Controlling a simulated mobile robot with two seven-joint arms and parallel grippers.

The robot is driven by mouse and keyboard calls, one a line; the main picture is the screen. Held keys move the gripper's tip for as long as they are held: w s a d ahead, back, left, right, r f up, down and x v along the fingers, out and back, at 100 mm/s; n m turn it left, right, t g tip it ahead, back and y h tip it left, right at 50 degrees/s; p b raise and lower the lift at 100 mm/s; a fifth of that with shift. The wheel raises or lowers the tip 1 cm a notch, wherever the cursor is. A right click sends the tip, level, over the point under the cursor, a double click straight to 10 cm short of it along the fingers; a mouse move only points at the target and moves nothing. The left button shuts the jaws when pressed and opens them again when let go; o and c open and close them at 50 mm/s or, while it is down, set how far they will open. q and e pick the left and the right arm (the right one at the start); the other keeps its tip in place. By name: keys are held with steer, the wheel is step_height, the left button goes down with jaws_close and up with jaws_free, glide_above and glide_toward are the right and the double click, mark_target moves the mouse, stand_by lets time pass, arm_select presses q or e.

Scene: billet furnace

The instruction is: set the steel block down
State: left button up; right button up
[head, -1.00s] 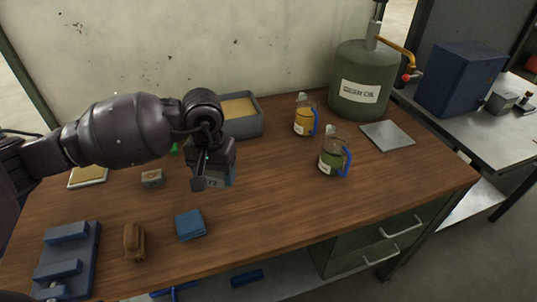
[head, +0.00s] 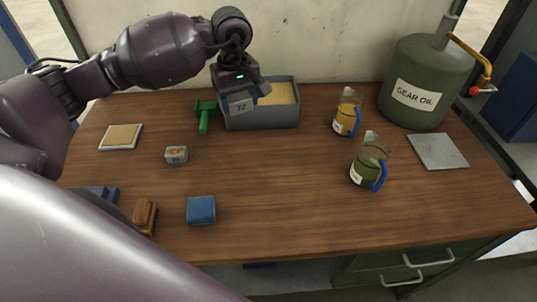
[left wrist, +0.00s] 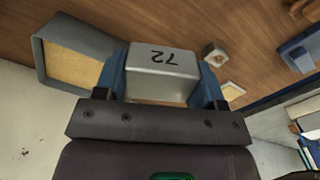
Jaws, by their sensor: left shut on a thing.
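My left gripper (head: 240,99) is shut on the steel block (head: 240,107), a grey block marked 72. In the left wrist view the block (left wrist: 160,66) sits between the two blue fingers of the gripper (left wrist: 165,82), its number upside down. In the head view the block overlaps the front left part of a grey tray (head: 270,118) filled with tan material. I cannot tell its exact height, but it appears held above the table. The tray (left wrist: 50,62) also shows left of the block in the left wrist view. My right gripper is not in view.
A green-handled tool (head: 204,117) lies left of the tray. Two jugs and a flat plate (head: 437,151) stand right.

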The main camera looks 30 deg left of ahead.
arm_select(q)
steer(key=p, duration=0.1)
glide_above(245, 163)
step_height(245, 163, down, 14)
steer(key=shift+w+f, duration=0.1)
steer(key=shift+f, duration=0.9)
step_height(245, 163, down, 3)
steer(key=shift+p, duration=0.3)
steer(key=shift+f, duration=0.25)
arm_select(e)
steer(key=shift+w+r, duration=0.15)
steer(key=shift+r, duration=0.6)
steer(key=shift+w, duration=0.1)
arm_select(q)
steer(key=shift+f, duration=0.15)
steer(key=o, duration=1.5)
steer(key=shift+c, duration=0.2)
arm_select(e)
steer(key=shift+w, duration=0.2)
